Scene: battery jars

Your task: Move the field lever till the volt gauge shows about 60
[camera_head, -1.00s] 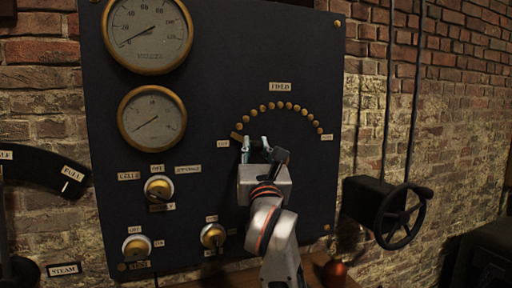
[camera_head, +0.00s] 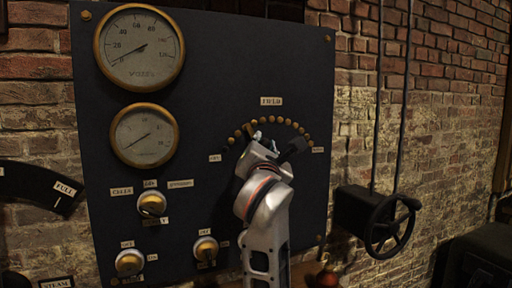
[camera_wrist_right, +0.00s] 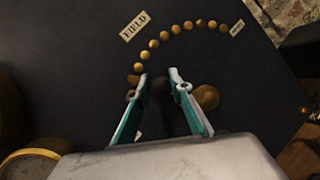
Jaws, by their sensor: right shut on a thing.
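The volt gauge (camera_head: 139,47) is the upper brass-rimmed dial on the dark panel. Its needle points down-left, at or near 0. The field lever's black knob (camera_wrist_right: 160,85) sits between the fingertips of my right gripper (camera_wrist_right: 162,88) in the wrist view. In the head view, my right gripper (camera_head: 262,142) covers most of the lever; a brass tip (camera_head: 249,131) shows at the left part of the arc of brass studs (camera_head: 284,121), under the FIELD label (camera_head: 271,101). My left gripper is out of view.
A second, smaller gauge (camera_head: 144,135) is below the volt gauge. Several knobs sit low on the panel, including the CELLS knob (camera_head: 152,204). A black handwheel (camera_head: 391,226) stands out at the right of the panel.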

